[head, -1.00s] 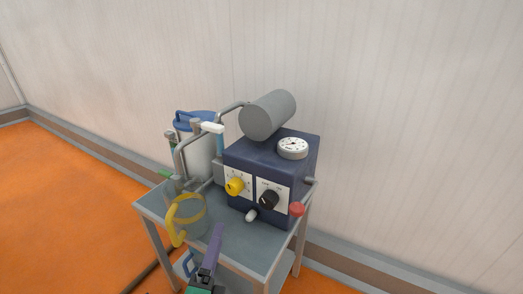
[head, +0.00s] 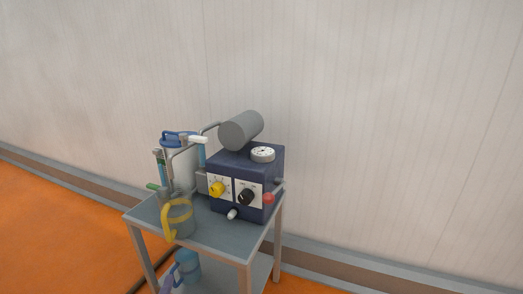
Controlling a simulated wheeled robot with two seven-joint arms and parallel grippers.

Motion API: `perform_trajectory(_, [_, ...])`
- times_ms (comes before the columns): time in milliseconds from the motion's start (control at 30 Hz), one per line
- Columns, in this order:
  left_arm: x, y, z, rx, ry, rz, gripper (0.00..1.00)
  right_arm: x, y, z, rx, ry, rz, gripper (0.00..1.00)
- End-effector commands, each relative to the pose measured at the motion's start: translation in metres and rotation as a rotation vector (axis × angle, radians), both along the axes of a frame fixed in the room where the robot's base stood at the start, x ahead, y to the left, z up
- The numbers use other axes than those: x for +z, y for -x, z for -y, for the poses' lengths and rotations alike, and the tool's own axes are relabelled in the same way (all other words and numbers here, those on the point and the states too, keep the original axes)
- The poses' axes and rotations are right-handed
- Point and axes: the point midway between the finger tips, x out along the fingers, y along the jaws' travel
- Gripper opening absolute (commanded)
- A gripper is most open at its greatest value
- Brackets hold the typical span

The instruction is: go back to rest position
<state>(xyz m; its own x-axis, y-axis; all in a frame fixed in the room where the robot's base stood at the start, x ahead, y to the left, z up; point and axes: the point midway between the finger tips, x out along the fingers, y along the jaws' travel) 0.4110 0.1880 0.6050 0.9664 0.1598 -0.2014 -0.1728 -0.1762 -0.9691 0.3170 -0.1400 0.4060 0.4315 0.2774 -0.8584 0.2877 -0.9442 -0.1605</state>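A purple strip (head: 167,284) shows at the bottom edge, left of the blue mug on the lower shelf. It is too small and cut off to tell whether it is a tip of one of my grippers. No other part of either gripper or arm can be made out. The cart (head: 222,236) stands against the wall with a dark blue machine (head: 233,203) on it.
The machine carries a grey cylinder (head: 241,130), a white gauge (head: 262,154), a yellow knob (head: 217,189) and a red knob (head: 268,198). A blue-lidded container (head: 180,160) and a yellow-banded mug (head: 180,216) stand on the cart's left. A blue mug (head: 187,266) is below.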

Motion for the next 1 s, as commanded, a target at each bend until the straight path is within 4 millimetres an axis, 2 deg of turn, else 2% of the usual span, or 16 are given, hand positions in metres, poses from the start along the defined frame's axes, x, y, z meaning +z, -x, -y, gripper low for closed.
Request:
perform_trajectory(200, [-0.065, 0.01, -0.023, 0.157, 0.332, -0.23, 0.64, 0.0, 0.0, 0.0, 0.0, 0.0, 0.0, 0.5])
perform_trajectory(333, [-0.112, 0.027, -0.023, 0.259, 0.574, -0.394, 0.64, 0.0, 0.0, 0.0, 0.0, 0.0, 0.0, 0.5])
perform_trajectory(467, [-0.158, 0.053, -0.006, 0.354, 0.842, -0.578, 0.64, 0.0, 0.0, 0.0, 0.0, 0.0, 0.0, 0.5])
perform_trajectory(600, [-0.192, 0.083, 0.031, 0.432, 1.136, -0.773, 0.64, 0.0, 0.0, 0.0, 0.0, 0.0, 0.0, 0.5])
perform_trajectory(667, [-0.2, 0.096, 0.05, 0.456, 1.261, -0.853, 0.64, 0.0, 0.0, 0.0, 0.0, 0.0, 0.0, 0.5])
perform_trajectory(700, [-0.193, 0.096, 0.046, 0.476, 1.237, -0.858, 0.64, 0.007, 0.001, 0.003, -0.006, 0.015, -0.021, 0.5])
perform_trajectory(867, [-0.21, 0.105, 0.031, 0.546, 1.183, -0.876, 0.64, -0.011, 0.011, 0.017, -0.024, 0.067, -0.079, 0.5])
perform_trajectory(1000, [-0.222, 0.125, 0.012, 0.613, 1.13, -0.898, 0.64, -0.022, 0.032, 0.036, -0.04, 0.118, -0.137, 0.5])
